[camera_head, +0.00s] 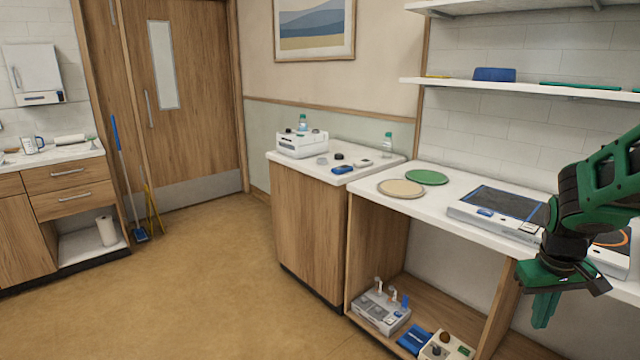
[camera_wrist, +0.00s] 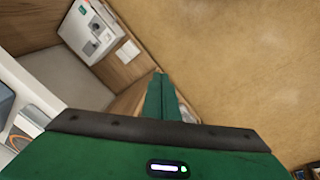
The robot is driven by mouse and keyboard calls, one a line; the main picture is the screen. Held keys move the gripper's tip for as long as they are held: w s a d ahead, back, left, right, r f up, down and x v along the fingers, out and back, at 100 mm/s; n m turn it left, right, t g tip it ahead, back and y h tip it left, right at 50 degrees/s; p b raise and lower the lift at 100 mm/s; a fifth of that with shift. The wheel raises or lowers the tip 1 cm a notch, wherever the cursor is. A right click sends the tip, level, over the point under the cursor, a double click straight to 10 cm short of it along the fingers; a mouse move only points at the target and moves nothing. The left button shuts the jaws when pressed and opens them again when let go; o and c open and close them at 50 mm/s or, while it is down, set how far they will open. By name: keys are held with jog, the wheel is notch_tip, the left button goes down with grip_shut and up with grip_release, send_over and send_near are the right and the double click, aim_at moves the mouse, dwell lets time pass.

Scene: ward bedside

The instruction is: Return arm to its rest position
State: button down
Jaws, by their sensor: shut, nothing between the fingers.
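My green and black arm comes in from the right edge of the head view. My gripper (camera_head: 543,308) hangs down in front of the counter's front edge, on the right side. Its green fingers are together and nothing is between them. In the wrist view the closed fingers (camera_wrist: 160,98) point out over the brown floor, with the cabinet's open shelf to their left. The gripper touches nothing that I can see.
The white counter (camera_head: 365,177) bears a tan disc (camera_head: 401,188), a green disc (camera_head: 427,177) and a flat device (camera_head: 485,225). A grey box (camera_head: 381,309) stands on the low shelf. A wall shelf (camera_head: 520,89) hangs above. The floor (camera_head: 200,265) at left is clear.

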jog(key=s+a+r+m+y, duration=0.1)
jog(key=s+a, duration=0.3)
jog(key=s, duration=0.5)
jog(key=s+a+r+m+g+y, duration=0.1)
jog(key=s+a+r+m, duration=0.2)
jog(key=s, duration=0.6)
jog(key=shift+a+r+m, duration=0.3)
jog(key=shift+a+r, duration=0.05)
jog(key=shift+a, duration=0.3)
jog(key=shift+w+f, duration=0.25)
jog(key=shift+w, duration=0.3)
